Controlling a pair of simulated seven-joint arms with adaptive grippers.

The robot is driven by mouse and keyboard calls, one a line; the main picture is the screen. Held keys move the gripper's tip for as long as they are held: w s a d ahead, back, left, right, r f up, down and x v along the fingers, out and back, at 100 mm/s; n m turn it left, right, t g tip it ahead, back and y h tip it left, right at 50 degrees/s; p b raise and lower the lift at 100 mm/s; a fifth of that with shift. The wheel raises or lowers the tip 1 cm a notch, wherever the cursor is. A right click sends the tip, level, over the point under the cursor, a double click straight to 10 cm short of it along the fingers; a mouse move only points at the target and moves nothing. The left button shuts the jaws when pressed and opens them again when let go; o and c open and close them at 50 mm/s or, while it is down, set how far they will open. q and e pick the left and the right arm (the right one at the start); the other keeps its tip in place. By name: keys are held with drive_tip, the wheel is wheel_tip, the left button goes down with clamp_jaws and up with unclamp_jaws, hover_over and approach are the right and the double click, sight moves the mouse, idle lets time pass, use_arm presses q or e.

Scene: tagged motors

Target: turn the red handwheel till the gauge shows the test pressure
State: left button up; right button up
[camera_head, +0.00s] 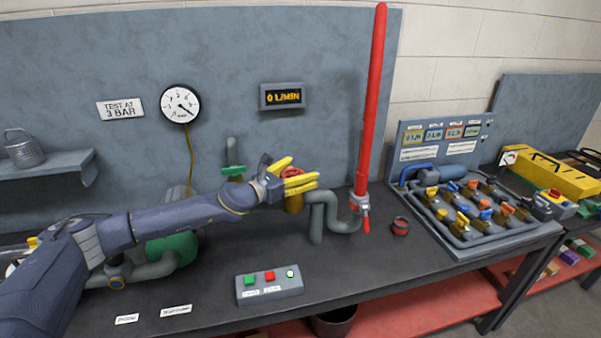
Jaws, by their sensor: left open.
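The red handwheel (291,172) sits on top of a brass-coloured valve body (294,203) on the bench pipework. My left gripper (304,173) reaches in from the left with its yellow fingers apart, one on the far side and one on the near side of the handwheel. The fingers partly hide the wheel, and I cannot tell whether they touch it. The round white gauge (180,103) hangs on the back panel; its dark needle seems to point to the lower right, but the value is too small to read. A sign (120,110) beside it reads "TEST AT 3 BAR". My right gripper is out of view.
A display (283,96) reads "0 L/MIN". A button box (269,285) stands at the front. A small red ring-shaped part (401,226) and a valve board (470,212) are at right.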

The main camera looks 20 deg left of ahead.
use_arm(q)
clamp_jaws()
idle(0.8)
